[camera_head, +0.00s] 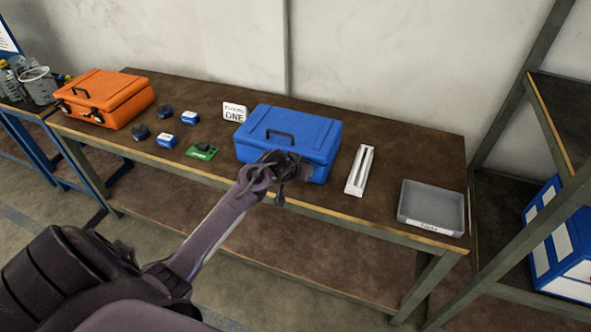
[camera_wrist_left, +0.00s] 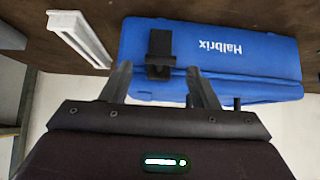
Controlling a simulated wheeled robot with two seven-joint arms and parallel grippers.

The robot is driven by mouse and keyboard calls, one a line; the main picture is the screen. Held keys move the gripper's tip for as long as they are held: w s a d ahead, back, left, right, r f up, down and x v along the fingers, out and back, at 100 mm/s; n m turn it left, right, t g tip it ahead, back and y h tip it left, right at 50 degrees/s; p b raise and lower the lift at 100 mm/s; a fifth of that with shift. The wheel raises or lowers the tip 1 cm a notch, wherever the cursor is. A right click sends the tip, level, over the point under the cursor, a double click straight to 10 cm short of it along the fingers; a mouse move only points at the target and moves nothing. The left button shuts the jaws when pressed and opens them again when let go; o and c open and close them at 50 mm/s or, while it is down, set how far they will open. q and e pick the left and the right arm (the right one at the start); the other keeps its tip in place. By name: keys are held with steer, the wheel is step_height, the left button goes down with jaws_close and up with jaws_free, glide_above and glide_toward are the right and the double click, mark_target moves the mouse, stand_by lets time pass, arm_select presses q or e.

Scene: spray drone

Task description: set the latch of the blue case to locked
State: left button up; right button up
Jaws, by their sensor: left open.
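The blue case (camera_head: 312,133) stands closed on the brown workbench, its handle on the lid. My left gripper (camera_head: 284,172) is at its front face, covering part of it in the head view. In the left wrist view the blue case (camera_wrist_left: 225,50) shows its front with upside-down "Halbrix" lettering. A black latch (camera_wrist_left: 160,46) sits on that front. My left gripper (camera_wrist_left: 161,78) is open, its fingers on either side of the latch's lower end in the picture. Contact cannot be told. A second dark part is mostly hidden behind the right-hand finger. My right gripper is not in view.
A white slotted holder (camera_head: 360,170) and a grey tray (camera_head: 430,190) stand right of the case. An orange case (camera_head: 105,95), small blue and dark parts, a green board (camera_head: 202,151) and a sign (camera_head: 235,112) are to the left.

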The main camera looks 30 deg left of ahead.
arm_select(q)
steer(key=v, duration=0.3)
stand_by(0.5)
steer(key=s+d+f+m+g+h+b, duration=0.1)
steer(key=s+d+f, duration=0.2)
steer(key=s+f, duration=0.55)
steer(key=s+d+f+m+g+b, duration=0.15)
steer(key=s+f, duration=0.25)
steer(key=f, duration=1)
steer(key=s+d+f+g+h, duration=0.1)
steer(key=s+d+f+g, duration=0.15)
steer(key=s+f, duration=0.65)
steer(key=s+d+f+m+g, duration=0.1)
steer(key=s+d+f, duration=0.1)
steer(key=s+f, duration=0.3)
steer(key=s+d+f+m, duration=0.1)
steer(key=s+d+f, duration=0.2)
steer(key=s, duration=1)
steer(key=s+d+f+m+g+b, duration=0.1)
steer(key=s+d+f, duration=0.1)
steer(key=s+f, duration=0.7)
steer(key=shift+d+g, duration=0.3)
steer(key=shift+s, duration=0.1)
